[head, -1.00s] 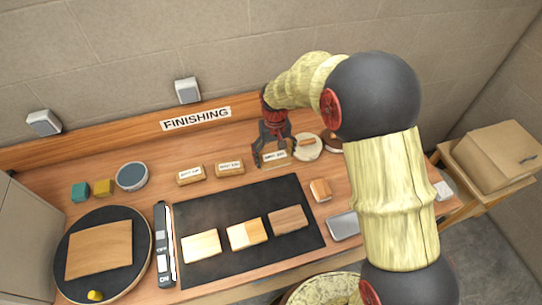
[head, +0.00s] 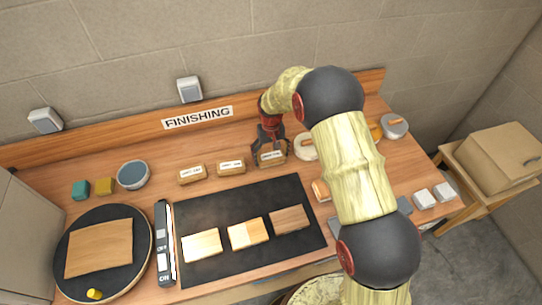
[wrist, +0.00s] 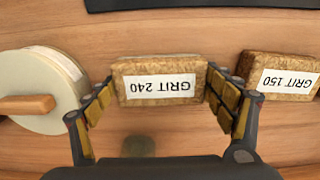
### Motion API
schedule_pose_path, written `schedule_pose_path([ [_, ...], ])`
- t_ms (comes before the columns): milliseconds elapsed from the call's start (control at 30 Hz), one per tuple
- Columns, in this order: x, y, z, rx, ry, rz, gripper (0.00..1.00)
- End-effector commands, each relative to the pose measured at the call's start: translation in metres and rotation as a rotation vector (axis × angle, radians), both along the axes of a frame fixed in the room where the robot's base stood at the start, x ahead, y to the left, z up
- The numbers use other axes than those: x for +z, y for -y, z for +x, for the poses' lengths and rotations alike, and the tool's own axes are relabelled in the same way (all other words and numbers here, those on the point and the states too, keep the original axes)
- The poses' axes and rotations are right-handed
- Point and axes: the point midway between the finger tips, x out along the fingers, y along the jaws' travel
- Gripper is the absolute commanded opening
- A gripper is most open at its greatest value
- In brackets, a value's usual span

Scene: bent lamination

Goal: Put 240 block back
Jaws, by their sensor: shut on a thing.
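The 240 block (wrist: 160,82) is a tan, cork-like block with a white "GRIT 240" label, upside down in the wrist view. My gripper (wrist: 160,95) is shut on it, with one finger against each end. In the head view my gripper (head: 270,142) is above the block (head: 271,159), at the right end of a row of labelled blocks. The block appears at or very near the bench surface; its underside is hidden. The 150 block (wrist: 282,76) lies beside it, apart, and shows in the head view (head: 231,167).
Another labelled block (head: 192,175) continues the row. A round pale pad with a wooden handle (wrist: 35,95) is close on the block's other side. A dark mat (head: 205,210) with several wood samples lies in front. The back ledge (head: 140,133) runs behind.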

Motion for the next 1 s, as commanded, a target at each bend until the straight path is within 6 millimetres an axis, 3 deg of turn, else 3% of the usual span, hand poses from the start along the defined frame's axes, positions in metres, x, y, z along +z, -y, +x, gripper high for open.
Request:
schedule_pose_path([
  [300,-0.0023,-0.0001,0.0003,0.0,0.001,0.0,0.59],
  [333,-0.0026,-0.0001,0.0002,0.0,0.001,0.0,0.83],
  [633,-0.0017,0.0,0.0002,0.0,0.001,0.0,1.0],
  [1000,0.0004,-0.0002,0.0003,0.0,0.001,0.0,1.0],
])
